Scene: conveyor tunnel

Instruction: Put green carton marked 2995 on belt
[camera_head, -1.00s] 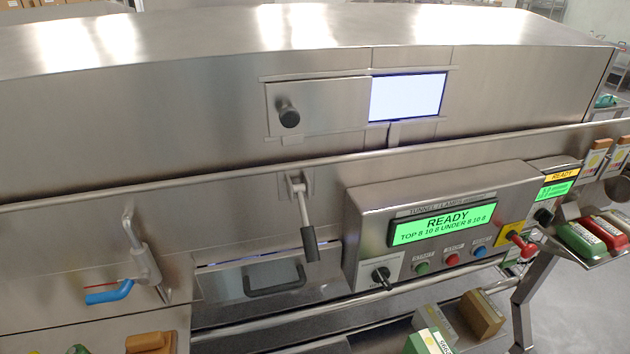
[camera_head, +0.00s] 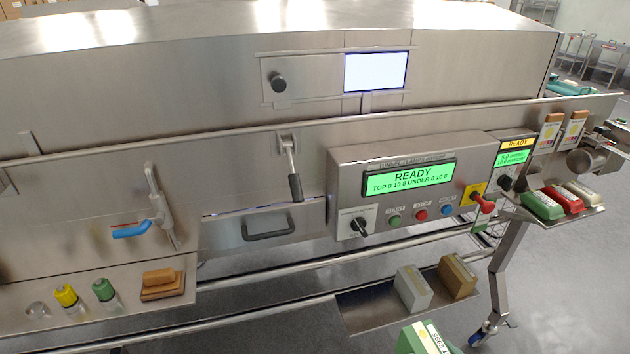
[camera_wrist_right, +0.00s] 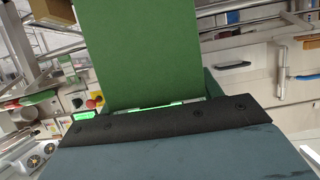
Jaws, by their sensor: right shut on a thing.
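The green carton (camera_head: 424,340) shows at the bottom edge of the head view, with a white label whose print seems to end in 2995. Its lower part is cut off by the frame. In the right wrist view the carton's plain green face (camera_wrist_right: 145,50) fills the upper middle. My right gripper (camera_wrist_right: 155,122) is shut on it, with a dark finger pad lying across its near end. The right gripper cannot be made out in the head view. My left gripper is in neither view. No belt surface can be clearly made out.
A steel tunnel (camera_head: 180,85) spans the head view, with a control panel (camera_head: 410,205) reading READY. A low shelf (camera_head: 375,310) bears a grey carton (camera_head: 413,288) and a brown carton (camera_head: 457,276). A right-hand tray holds green, red (camera_head: 564,200) and pale items. Open floor lies at lower right.

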